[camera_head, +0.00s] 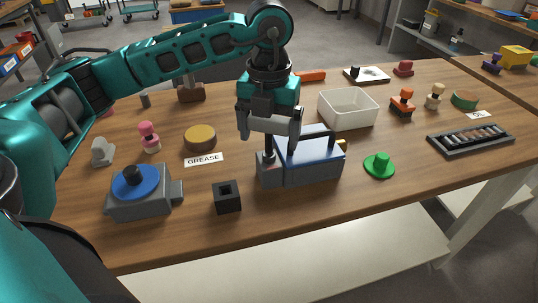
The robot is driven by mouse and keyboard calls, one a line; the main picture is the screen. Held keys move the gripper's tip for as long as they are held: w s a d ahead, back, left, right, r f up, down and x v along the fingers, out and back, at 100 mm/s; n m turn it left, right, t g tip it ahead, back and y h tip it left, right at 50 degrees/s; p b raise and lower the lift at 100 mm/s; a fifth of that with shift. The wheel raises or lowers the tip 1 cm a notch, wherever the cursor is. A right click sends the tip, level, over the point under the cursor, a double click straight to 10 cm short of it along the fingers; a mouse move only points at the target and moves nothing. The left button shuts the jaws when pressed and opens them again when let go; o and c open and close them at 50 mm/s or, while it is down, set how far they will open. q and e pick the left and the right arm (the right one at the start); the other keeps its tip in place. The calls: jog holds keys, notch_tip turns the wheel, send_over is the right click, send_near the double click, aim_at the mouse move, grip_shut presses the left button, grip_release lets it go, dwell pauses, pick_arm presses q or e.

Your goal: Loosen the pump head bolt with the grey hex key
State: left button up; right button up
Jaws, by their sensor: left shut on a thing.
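My left gripper (269,138) points straight down over the left end of a grey block with a blue top (312,158), which looks like the pump. The gripper is shut on a slim upright tool, the hex key (268,146), which looks dark here. The lower end of the key meets the small step at the block's left end. The pump head bolt is hidden or too small to make out there, so I cannot tell whether the key sits in it. My right gripper is not in view.
A grey unit with a blue disc (138,185) and a black square socket block (227,197) stand to the left. A green hat-shaped knob (379,165), white bin (348,109) and dark slotted tray (470,138) are to the right. The wooden table's (400,200) front edge is clear.

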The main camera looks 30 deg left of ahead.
pick_arm(q)
jog(key=shift+s+n, duration=0.1)
jog(key=shift+n, duration=1.4)
jog(key=shift+r+n, duration=0.1)
jog(key=shift+n, duration=0.2)
jog(key=shift+a, duration=0.1)
jog(key=shift+r+p, duration=0.3)
jog(key=shift+r, duration=0.15)
jog(key=shift+r+p, duration=0.3)
jog(key=shift+p, duration=0.1)
jog(key=shift+w+r+p, duration=0.25)
jog(key=shift+r+p, duration=0.35)
jog(key=shift+r, duration=0.05)
jog(key=shift+s+m, duration=0.1)
jog(key=shift+m, duration=0.3)
